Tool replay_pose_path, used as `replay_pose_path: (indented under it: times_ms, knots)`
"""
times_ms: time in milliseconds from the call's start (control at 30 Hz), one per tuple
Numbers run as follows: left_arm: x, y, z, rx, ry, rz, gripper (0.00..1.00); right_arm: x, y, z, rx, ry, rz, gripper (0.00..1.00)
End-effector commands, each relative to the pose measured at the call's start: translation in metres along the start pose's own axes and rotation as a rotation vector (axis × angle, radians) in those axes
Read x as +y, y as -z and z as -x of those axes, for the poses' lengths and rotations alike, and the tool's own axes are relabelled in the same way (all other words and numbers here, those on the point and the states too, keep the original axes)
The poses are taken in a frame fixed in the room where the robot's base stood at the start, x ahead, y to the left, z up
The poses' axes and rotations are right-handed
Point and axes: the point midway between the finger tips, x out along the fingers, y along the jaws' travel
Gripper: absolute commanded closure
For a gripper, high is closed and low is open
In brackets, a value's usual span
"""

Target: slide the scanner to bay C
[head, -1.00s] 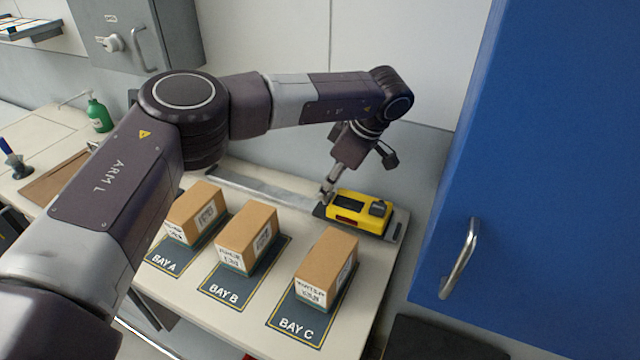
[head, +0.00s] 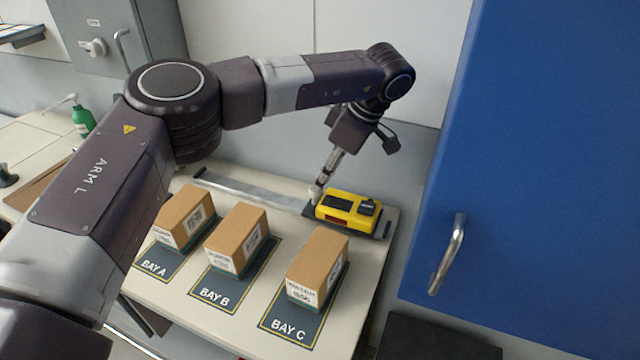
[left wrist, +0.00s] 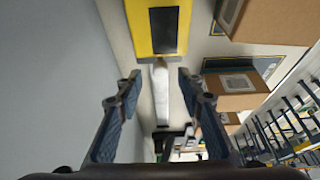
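The yellow scanner (head: 346,208), with dark panels on top, sits on a dark carriage at the right end of the rail (head: 250,188), roughly behind bay C (head: 288,328). My left gripper (head: 317,193) is at the scanner's left end, pointing down. In the left wrist view the scanner (left wrist: 142,30) is beyond the fingertips, and the gripper (left wrist: 158,82) is open. A pale bar (left wrist: 160,90) shows between the fingers, with space on both sides. I cannot tell whether the gripper touches the scanner. My right gripper is not in view.
Cardboard boxes stand on the mats of bay A (head: 184,217), bay B (head: 236,240) and bay C (head: 317,268), in front of the rail. A blue cabinet door (head: 540,150) with a metal handle (head: 447,255) is at the right. A wall is close behind the rail.

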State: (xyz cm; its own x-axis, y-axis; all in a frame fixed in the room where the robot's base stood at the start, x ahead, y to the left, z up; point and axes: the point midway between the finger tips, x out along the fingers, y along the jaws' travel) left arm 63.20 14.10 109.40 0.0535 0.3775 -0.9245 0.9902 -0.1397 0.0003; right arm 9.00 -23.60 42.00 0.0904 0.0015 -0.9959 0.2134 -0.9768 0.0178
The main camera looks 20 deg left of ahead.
Motion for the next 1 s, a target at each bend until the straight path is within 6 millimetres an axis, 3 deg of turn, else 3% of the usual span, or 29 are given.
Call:
replay_pose_path:
  times_ms: [100,333,500,833,1000]
  knots:
    - [0.001,-0.001,0.029,0.000,-0.004,0.000,0.65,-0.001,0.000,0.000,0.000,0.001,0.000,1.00]
    - [0.000,-0.002,0.068,0.000,-0.002,-0.001,0.65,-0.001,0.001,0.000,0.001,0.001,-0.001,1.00]
    - [0.000,-0.002,0.079,0.000,0.000,-0.002,0.65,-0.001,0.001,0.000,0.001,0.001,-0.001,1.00]
    - [0.000,-0.001,0.081,0.000,0.000,-0.002,0.65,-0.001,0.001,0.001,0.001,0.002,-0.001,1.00]
    - [0.000,0.009,0.104,0.000,-0.001,-0.001,0.65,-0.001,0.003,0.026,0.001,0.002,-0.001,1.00]
